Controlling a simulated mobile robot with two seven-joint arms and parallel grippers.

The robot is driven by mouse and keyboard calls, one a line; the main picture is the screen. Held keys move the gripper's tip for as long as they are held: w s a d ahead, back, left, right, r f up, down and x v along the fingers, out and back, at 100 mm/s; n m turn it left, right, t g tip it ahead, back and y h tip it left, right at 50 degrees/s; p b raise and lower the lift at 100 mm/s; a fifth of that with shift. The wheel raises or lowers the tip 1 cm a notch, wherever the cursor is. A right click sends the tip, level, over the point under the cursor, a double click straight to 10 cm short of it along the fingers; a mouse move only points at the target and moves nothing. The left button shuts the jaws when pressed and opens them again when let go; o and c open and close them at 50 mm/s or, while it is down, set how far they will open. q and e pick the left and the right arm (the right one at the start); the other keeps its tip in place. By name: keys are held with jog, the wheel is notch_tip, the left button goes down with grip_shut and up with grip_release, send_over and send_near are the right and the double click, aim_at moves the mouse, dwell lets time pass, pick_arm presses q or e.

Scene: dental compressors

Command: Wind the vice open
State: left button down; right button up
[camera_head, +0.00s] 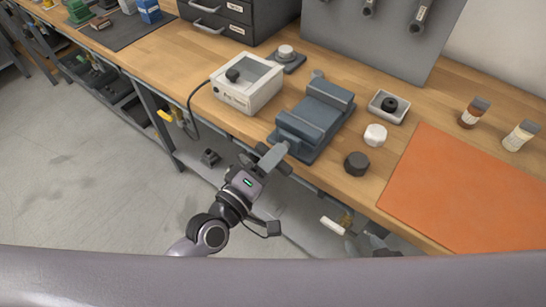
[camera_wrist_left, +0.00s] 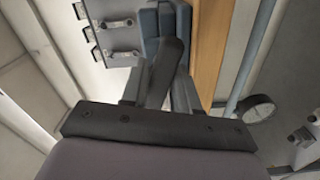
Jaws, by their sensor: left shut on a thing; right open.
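The blue-grey vice (camera_head: 318,115) stands on the bench near its front edge. It also shows partly in the left wrist view (camera_wrist_left: 183,20). My left gripper (camera_head: 274,155) reaches up from below the bench edge to the front of the vice. In the left wrist view its fingers close on a dark bar, the vice handle (camera_wrist_left: 168,65); the handle is mostly hidden in the head view. My right gripper (camera_head: 372,243) shows only partly, low in front of the bench, apart from the vice and empty.
A white box with a dark knob (camera_head: 248,83) stands left of the vice. A dark round knob (camera_head: 357,163), a white cap (camera_head: 375,135) and a small tray (camera_head: 389,106) lie to its right. An orange mat (camera_head: 465,190) covers the bench's right side. Two bottles stand behind it.

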pick_arm(q)
jog(key=shift+n, duration=1.6)
jog(key=c, duration=1)
grip_release()
jog(key=b+v, duration=0.1)
jog(key=v, duration=0.6)
